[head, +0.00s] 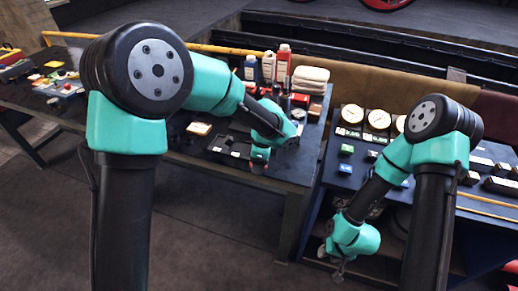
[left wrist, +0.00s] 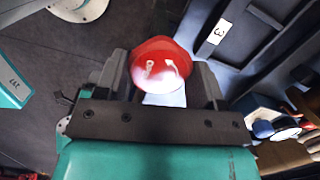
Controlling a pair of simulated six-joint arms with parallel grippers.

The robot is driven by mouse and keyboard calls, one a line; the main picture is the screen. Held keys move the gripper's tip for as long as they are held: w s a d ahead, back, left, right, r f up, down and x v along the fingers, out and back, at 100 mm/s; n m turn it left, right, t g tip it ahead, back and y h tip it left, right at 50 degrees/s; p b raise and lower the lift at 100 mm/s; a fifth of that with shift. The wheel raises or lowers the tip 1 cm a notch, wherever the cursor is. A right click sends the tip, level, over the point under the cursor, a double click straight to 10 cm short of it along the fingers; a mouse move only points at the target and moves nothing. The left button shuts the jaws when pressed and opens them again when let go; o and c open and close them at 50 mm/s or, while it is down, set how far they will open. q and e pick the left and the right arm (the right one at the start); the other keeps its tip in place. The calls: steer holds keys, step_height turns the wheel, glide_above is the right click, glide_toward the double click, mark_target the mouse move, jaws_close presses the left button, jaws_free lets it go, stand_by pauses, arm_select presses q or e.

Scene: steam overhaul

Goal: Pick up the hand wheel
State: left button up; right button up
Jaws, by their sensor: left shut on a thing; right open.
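A glossy red rounded thing (left wrist: 160,65), which I take to be the hand wheel, sits between the two dark fingers of my left gripper (left wrist: 161,80) in the left wrist view. The fingers are shut on it from both sides. A bright pale patch shows just below it, and its underside is hidden. In the head view my left gripper (head: 260,158) is over the left table by the black tray, small and partly covered by its own arm; the wheel cannot be made out there. My right gripper (head: 338,272) hangs low in front of the right table, open and empty.
A black compartment tray (head: 230,149) with white labels lies on the left table; a label "3" (left wrist: 217,31) shows in the left wrist view. Bottles (head: 283,62) and folded cloths (head: 310,78) stand behind. Gauges (head: 377,119) and small blocks sit on the right table.

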arm_select(q)
steer(key=shift+s+d+r, duration=0.1)
steer(key=shift+s, duration=1)
steer(key=shift+s+r, duration=0.1)
steer(key=shift+s, duration=0.95)
